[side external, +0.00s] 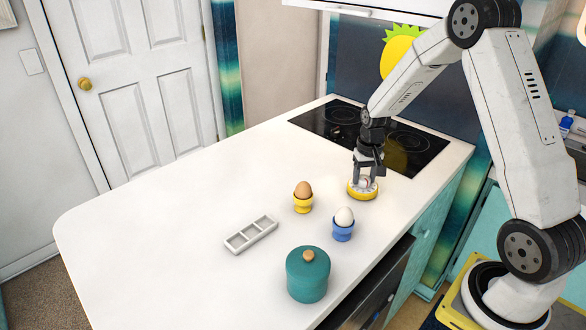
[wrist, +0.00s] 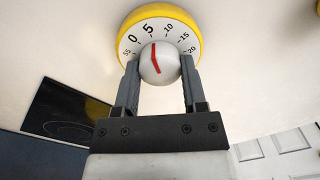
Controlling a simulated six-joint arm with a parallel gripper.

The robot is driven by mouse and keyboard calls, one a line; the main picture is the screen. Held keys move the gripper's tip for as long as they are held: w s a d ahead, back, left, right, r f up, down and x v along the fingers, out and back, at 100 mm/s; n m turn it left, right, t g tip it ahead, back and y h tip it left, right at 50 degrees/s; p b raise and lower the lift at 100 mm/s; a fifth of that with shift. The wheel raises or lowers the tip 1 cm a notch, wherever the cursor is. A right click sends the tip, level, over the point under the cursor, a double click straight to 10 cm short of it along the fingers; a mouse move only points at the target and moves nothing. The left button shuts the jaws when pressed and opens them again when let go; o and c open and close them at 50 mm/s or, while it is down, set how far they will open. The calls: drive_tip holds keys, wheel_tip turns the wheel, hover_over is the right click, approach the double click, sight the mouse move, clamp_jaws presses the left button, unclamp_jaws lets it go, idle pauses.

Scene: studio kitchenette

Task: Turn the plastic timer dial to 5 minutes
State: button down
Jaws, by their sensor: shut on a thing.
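The plastic timer is a round yellow-rimmed dial (side external: 361,195) on the white counter, just in front of the cooktop. In the wrist view its yellow rim (wrist: 160,11) surrounds a white face with numbers, 0, 5, 10, 15 and 20 among them. The grey round knob (wrist: 161,70) carries a red pointer (wrist: 154,54) that points up and slightly left, at or very near the 5. My gripper (wrist: 159,64) is shut on the knob, one finger on each side. In the side view my gripper (side external: 367,181) reaches down onto the timer, hiding part of its face.
A blue egg cup (side external: 343,233) and a yellow egg cup (side external: 303,205), each with an egg, stand near the timer. A teal lidded pot (side external: 308,278) and a white three-compartment tray (side external: 251,233) are farther forward. The black cooktop (side external: 330,118) lies behind. The counter's left side is clear.

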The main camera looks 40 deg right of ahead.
sight(364, 177)
drive_tip(key=shift+c, duration=0.7)
unclamp_jaws()
drive_tip(key=shift+r, duration=0.1)
drive_tip(key=shift+s+d+r, duration=0.1)
drive_tip(key=shift+r, duration=3.7)
drive_tip(key=s+a+n+t, duration=0.1)
drive_tip(key=s+a+n, duration=0.2)
drive_tip(key=a, duration=0.6)
drive_tip(key=s+a+n+t, duration=0.1)
drive_tip(key=s+a+n, duration=0.3)
drive_tip(key=s+a, duration=0.4)
drive_tip(key=shift+s+a+f, duration=0.15)
drive_tip(key=shift+a+f, duration=0.3)
drive_tip(key=shift+a, duration=0.65)
